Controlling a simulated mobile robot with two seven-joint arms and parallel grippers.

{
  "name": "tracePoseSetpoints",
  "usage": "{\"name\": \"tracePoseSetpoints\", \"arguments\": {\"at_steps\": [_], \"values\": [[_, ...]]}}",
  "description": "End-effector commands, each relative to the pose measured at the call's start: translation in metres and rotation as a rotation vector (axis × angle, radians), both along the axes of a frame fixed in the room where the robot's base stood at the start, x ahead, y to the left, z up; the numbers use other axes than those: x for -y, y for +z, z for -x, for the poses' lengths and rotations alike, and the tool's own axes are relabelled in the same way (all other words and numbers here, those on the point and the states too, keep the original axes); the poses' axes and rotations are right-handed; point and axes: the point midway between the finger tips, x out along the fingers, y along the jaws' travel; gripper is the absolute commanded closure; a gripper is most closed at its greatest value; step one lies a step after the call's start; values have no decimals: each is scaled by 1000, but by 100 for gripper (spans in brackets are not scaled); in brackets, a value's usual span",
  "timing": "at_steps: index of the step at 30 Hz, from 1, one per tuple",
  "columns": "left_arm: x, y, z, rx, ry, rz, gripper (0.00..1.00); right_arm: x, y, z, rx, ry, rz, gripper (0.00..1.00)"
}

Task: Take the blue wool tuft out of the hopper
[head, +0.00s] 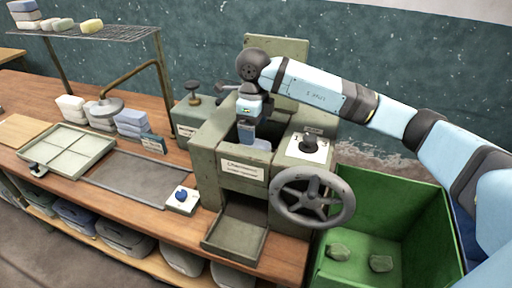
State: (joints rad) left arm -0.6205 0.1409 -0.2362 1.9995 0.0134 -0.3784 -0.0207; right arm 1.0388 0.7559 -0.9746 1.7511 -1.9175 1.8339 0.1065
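The grey-green machine (207,165) with a label plate stands at the centre, and its open-topped hopper (273,128) is at the top. My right arm comes in from the right, and my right gripper (248,132) points down into the hopper. Its fingertips are small and partly hidden by the hopper walls, so I cannot tell whether they are open or shut. A pale blue patch (262,145) shows low beside the fingers; I cannot tell if it is the wool tuft. No other blue tuft is visible. My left gripper is out of view.
A handwheel (314,197) and a black knob (310,143) are on the machine's right. An open tray (235,238) sits below its front. A green bin (428,222) with two green lumps stands at right. A white box with a blue button (181,195) is at left.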

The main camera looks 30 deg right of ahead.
Motion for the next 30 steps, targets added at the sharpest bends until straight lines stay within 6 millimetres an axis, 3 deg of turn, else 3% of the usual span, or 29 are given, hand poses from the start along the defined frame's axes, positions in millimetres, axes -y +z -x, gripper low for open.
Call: {"name": "tracePoseSetpoints", "arguments": {"at_steps": [10,18,25,30], "values": [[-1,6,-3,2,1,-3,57,3,-25,1,-3,0,0,12],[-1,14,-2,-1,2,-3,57,6,-63,2,-1,1,-1,12],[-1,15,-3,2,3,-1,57,6,-66,1,1,1,-1,12],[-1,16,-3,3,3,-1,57,6,-66,1,1,1,-1,48]]}}
